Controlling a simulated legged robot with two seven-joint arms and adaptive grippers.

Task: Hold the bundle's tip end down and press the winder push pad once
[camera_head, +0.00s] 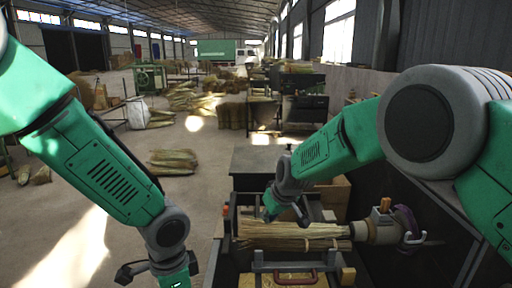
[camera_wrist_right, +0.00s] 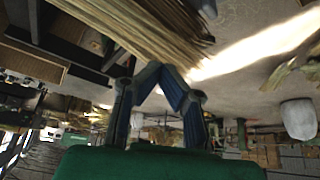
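My right gripper (camera_head: 286,216) is above the bundle's left part, pointing down. In the right wrist view the bundle (camera_wrist_right: 145,28) ends in loose straw tips close to the gripper (camera_wrist_right: 158,68). Its two blue fingers meet at the tips with no straw seen between them; whether they touch the bundle I cannot tell. My left gripper (camera_head: 160,273) is low at the left, cut off by the picture's edge. I cannot clearly identify the push pad.
An orange piece (camera_head: 385,204) tops the winder head, and another (camera_head: 226,210) stands at the winder's left. A red handle (camera_head: 295,279) and a yellow block (camera_head: 348,275) are at the front. Straw piles (camera_head: 172,161) lie on the floor behind; floor at left is open.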

